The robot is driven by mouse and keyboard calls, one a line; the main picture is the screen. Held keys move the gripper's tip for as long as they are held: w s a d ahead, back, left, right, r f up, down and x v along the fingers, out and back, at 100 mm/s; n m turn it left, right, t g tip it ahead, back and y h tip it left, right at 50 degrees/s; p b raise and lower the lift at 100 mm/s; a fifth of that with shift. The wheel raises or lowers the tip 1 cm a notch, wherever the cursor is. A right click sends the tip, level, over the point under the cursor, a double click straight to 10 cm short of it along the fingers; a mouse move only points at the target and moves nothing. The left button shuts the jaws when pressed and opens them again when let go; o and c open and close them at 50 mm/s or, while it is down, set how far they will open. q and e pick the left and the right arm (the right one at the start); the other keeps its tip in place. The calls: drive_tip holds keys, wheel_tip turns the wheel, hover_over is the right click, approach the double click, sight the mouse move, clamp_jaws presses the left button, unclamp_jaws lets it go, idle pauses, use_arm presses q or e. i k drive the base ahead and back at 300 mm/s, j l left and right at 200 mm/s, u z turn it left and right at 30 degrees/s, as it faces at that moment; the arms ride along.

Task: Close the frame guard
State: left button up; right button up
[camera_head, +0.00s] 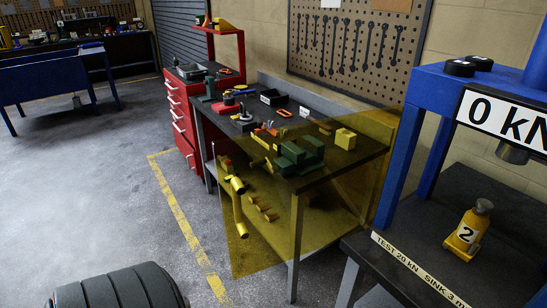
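The frame guard (345,196) is a see-through yellow panel beside the blue press frame (398,170). It stands swung out to the left of the press, in front of part of the workbench, so the press front is uncovered. A yellow bar with dark fittings, which looks like its handle (238,210), is near the panel's left edge. A small yellow jack (467,233) marked 2 stands upright on the dark press table (415,235), below the ram (513,152). Neither of my grippers is in view.
A workbench (350,160) with a green vise (298,157) and tools stands behind the guard. A red drawer cabinet (181,125) is left of it. A black, grooved, rounded object (118,288) is at the bottom left. The grey floor (90,190) between is clear.

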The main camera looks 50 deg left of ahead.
sight(238, 189)
drive_tip(key=j+z, duration=0.15)
drive_tip(key=j, duration=0.25)
drive_tip(key=k+j+z, duration=0.15)
drive_tip(key=j, duration=0.2)
drive_tip(key=j+z, duration=0.15)
drive_tip(key=j, duration=0.25)
drive_tip(key=k+j+z, duration=0.15)
drive_tip(key=j, duration=0.2)
drive_tip(key=k+j+z, duration=0.15)
drive_tip(key=j, duration=0.2)
drive_tip(key=k+j+z, duration=0.15)
drive_tip(key=j, duration=0.2)
